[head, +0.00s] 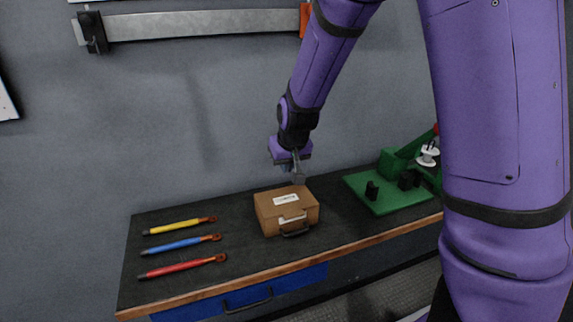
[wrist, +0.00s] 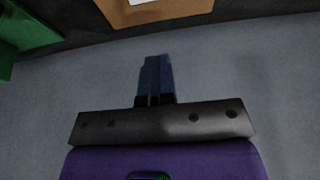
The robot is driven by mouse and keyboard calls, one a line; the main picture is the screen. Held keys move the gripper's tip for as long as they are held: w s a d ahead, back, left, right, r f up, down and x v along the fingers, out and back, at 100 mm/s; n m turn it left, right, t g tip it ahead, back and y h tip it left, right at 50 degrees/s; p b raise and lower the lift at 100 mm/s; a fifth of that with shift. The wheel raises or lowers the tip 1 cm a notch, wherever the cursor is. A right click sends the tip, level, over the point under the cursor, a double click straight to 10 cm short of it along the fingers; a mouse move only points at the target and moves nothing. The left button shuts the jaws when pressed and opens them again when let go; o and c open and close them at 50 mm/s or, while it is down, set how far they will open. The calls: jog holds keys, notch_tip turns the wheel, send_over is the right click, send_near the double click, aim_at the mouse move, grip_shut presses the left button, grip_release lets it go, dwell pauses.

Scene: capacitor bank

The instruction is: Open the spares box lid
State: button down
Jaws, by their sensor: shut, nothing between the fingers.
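The spares box (head: 273,212) is a brown case with a white label on its lid and a handle at its front. It stands on the dark bench top with its lid closed. My gripper (head: 298,179) is above the back edge of the box, pointing down; whether it touches the lid is not clear. In the wrist view, the gripper fingers (wrist: 155,75) are together with nothing between them. Part of the box (wrist: 160,12) shows at the top of that view, apart from the fingertips.
Tools with yellow, blue and red handles (head: 180,267) lie on the bench (head: 235,262) left of the box. A green fixture (head: 385,200) with black blocks stands to the right. A grey wall (head: 180,130) rises behind. A blue drawer (head: 290,283) is below the bench edge.

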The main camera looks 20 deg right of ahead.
jog(key=c, duration=1.8)
grip_release()
jog(key=o, duration=1.6)
jog(key=v, duration=1)
jog(key=shift+s+r, duration=0.25)
jog(key=shift+r, duration=0.1)
